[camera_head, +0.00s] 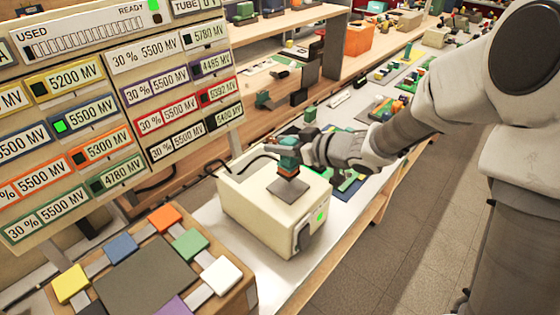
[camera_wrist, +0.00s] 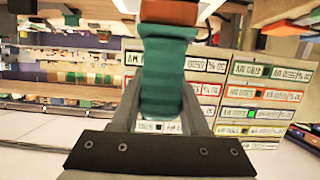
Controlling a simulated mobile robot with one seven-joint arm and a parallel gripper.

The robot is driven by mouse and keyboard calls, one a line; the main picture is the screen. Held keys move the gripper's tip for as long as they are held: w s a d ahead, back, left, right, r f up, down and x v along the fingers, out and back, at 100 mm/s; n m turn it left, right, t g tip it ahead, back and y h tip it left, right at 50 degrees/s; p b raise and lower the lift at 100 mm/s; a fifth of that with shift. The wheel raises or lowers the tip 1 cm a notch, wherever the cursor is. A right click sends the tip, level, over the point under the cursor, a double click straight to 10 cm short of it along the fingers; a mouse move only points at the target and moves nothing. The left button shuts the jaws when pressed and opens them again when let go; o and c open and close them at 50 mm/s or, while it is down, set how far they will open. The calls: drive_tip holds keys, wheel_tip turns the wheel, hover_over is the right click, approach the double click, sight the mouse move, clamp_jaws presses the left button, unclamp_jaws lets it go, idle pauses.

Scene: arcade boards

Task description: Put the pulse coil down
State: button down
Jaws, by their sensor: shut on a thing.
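The pulse coil (camera_head: 288,158), as I take it, is a teal piece with a copper-brown end. My gripper (camera_head: 298,150) is shut on its teal part and holds it upright over the cream box (camera_head: 262,207). The brown end is low, just over a dark grey square pad (camera_head: 288,189) on the box top. I cannot tell whether it touches the pad. In the wrist view the teal body of the coil (camera_wrist: 164,75) fills the space between the fingers of my gripper (camera_wrist: 162,104), with the brown end at the top edge.
The cream box has a green light and a dark handle on its right side. A board with coloured buttons (camera_head: 140,278) stands at front left. A large panel of voltage labels (camera_head: 110,110) rises at left. Small parts lie along the bench behind; the floor at right is clear.

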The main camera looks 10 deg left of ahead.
drive_tip(key=shift+a+f+b, duration=0.1)
drive_tip(key=shift+f+b, duration=0.4)
drive_tip(key=shift+f, duration=1.5)
drive_tip(key=shift+f, duration=0.2)
drive_tip(key=shift+c, duration=2)
unclamp_jaws()
drive_tip(key=shift+r, duration=0.1)
